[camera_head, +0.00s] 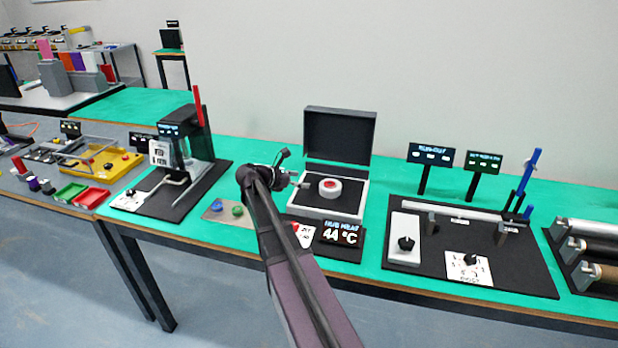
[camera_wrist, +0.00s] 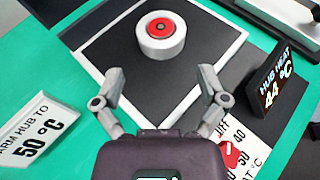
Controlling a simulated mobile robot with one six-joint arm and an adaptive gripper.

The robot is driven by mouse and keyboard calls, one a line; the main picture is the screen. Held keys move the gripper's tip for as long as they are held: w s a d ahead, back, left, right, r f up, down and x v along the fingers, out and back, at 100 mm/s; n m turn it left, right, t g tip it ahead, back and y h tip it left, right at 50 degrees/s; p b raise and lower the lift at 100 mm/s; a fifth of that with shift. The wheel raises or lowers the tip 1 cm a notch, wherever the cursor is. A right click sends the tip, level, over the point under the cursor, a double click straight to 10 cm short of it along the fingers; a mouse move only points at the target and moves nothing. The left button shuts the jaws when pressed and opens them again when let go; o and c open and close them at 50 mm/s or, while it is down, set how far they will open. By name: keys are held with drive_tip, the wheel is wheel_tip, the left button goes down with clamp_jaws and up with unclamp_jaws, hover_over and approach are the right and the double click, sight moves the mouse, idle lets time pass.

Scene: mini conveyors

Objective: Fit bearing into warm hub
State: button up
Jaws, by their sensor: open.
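The hub (camera_head: 330,187) is a white round piece with a red centre, inside the open heater box (camera_head: 349,212). It also shows in the wrist view (camera_wrist: 160,45), top centre, ahead of my fingers. My gripper (camera_head: 294,170) is open at the box's left side. In the wrist view my gripper (camera_wrist: 161,75) has its fingers spread with nothing between them, apart from the hub. The hub heat display (camera_head: 340,234) reads 44 °C. A sign (camera_wrist: 42,128) says to warm the hub to 50 °C. I cannot pick out a bearing for certain.
A dial card (camera_wrist: 238,140) with a red pointer lies in front of the box. The raised dark lid (camera_head: 339,135) stands behind the hub. A plate (camera_head: 222,220) with blue and green knobs is left, a press (camera_head: 180,160) beyond it. A rod station (camera_head: 470,240) is right.

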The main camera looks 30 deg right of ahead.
drive_tip(key=shift+a, duration=0.1)
idle(0.6)
drive_tip(key=shift+s+a+f, duration=0.15)
drive_tip(key=shift+s+a, duration=0.1)
drive_tip(key=shift+a, duration=0.05)
drive_tip(key=s+a+f+m+y, duration=0.2)
drive_tip(key=s+a+m, duration=0.1)
drive_tip(key=a, duration=0.2)
drive_tip(key=s+a+f+m+y, duration=0.2)
drive_tip(key=s+a+f+m, duration=0.1)
drive_tip(key=a, duration=0.2)
drive_tip(key=s+a+f+m+t+y, duration=0.1)
drive_tip(key=s+a+f+m+y, duration=0.2)
drive_tip(key=a, duration=0.2)
drive_tip(key=shift+a+f, duration=0.15)
drive_tip(key=shift+a, duration=0.05)
drive_tip(key=s+a+f+m+y, duration=0.1)
drive_tip(key=s+a+m+y, duration=0.2)
drive_tip(key=a, duration=0.4)
drive_tip(key=s+a+f+m+y, duration=0.1)
drive_tip(key=s+a+m+y, duration=0.2)
drive_tip(key=s+a+m, duration=0.2)
drive_tip(key=s+a, duration=0.1)
drive_tip(key=a, duration=0.2)
drive_tip(key=shift+f+y, duration=0.3)
drive_tip(key=shift+f, duration=0.1)
drive_tip(key=shift+a+r, duration=0.1)
wheel_tip(320, 180, up, 6)
drive_tip(key=p, duration=0.6)
drive_tip(key=shift+r, duration=0.15)
